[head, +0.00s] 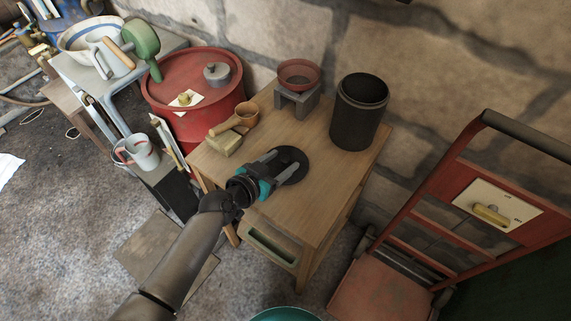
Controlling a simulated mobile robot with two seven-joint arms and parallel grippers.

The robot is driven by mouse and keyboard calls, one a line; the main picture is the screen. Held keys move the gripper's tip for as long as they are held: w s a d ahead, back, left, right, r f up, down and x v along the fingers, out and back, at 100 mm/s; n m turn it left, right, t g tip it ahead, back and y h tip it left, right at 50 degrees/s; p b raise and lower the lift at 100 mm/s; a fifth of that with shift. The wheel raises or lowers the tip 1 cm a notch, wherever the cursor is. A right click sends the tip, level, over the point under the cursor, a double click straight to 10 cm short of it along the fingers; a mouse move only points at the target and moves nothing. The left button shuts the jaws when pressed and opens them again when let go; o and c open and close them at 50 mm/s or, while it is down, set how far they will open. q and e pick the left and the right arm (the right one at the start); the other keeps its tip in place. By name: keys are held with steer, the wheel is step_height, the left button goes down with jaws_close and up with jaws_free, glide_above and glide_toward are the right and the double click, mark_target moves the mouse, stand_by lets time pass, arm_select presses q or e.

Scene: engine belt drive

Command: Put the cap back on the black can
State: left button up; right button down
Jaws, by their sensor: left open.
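The black can (357,122) stands upright and uncapped at the back right of the wooden table. The black round cap (298,160) lies on the table near its middle, to the left of and in front of the can. My left gripper (281,166) is open and lies over the cap's left part, with its fingers reaching over the cap. I cannot tell whether the fingers touch the cap. My right gripper is not in view.
On the wooden table (315,205) are a wooden scoop (243,119), a tan block (225,144) and a red bowl (298,72) on a grey stand. A red drum (205,115) stands at left. A red hand truck (425,235) stands at right. The table's front right is clear.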

arm_select(q)
steer(key=shift+c, duration=0.3)
jaws_close()
stand_by(0.3)
